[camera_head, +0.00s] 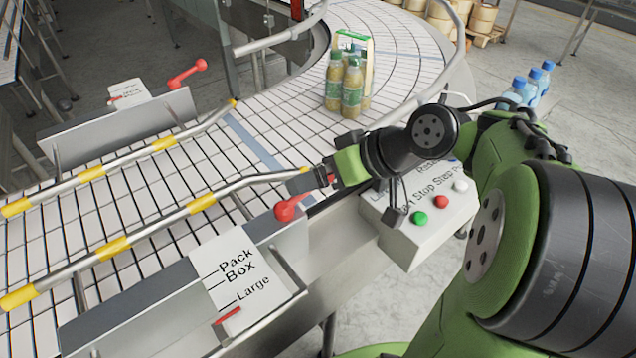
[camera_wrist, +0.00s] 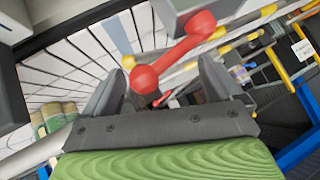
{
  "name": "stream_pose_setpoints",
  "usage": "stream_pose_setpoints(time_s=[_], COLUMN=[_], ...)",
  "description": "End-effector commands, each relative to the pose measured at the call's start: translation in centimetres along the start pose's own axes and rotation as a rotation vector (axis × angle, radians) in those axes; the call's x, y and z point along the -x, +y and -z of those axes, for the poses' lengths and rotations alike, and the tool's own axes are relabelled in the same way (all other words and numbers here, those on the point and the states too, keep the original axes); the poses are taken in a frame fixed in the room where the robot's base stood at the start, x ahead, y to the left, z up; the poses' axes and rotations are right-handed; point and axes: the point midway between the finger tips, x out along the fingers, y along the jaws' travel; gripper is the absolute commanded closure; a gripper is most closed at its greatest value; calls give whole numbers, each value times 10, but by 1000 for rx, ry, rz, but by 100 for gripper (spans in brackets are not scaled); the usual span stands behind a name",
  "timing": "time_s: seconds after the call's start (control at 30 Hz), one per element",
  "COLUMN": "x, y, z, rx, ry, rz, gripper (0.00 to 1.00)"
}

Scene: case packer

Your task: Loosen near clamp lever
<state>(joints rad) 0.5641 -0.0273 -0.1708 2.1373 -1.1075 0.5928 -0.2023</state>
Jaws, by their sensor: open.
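The near clamp lever (camera_head: 290,208) is red, with a round knob, on the near guide rail's bracket. It is partly hidden by my gripper (camera_head: 312,182) in the head view. In the wrist view, the near lever (camera_wrist: 172,55) shows large, its knob between the two spread fingers of my gripper (camera_wrist: 163,88). The fingers are open, on either side of the knob; I cannot tell whether they touch it. The far clamp lever (camera_head: 187,73), also red, stands on the opposite bracket.
A "Pack Box Large" label plate (camera_head: 235,272) is on the near bracket. Yellow-banded guide rails (camera_head: 125,242) run along the conveyor (camera_head: 150,190). A control box (camera_head: 405,235) with buttons is right of the gripper. Green-labelled bottles (camera_head: 352,88) stand on the belt's curve.

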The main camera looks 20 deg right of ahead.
Motion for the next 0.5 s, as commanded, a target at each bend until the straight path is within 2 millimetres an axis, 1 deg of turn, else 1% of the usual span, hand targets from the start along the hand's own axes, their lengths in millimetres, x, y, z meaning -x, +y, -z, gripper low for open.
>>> stream_pose_setpoints(time_s=[0.03,0.1,0.33,0.5], x=[-5,-8,-8,-8], y=[-1,0,0,0], z=[0,0,1,0], rx=[2,1,0,0], ry=[-1,-1,0,0], rz=[2,0,-1,-1], gripper=[8,8,8,34])
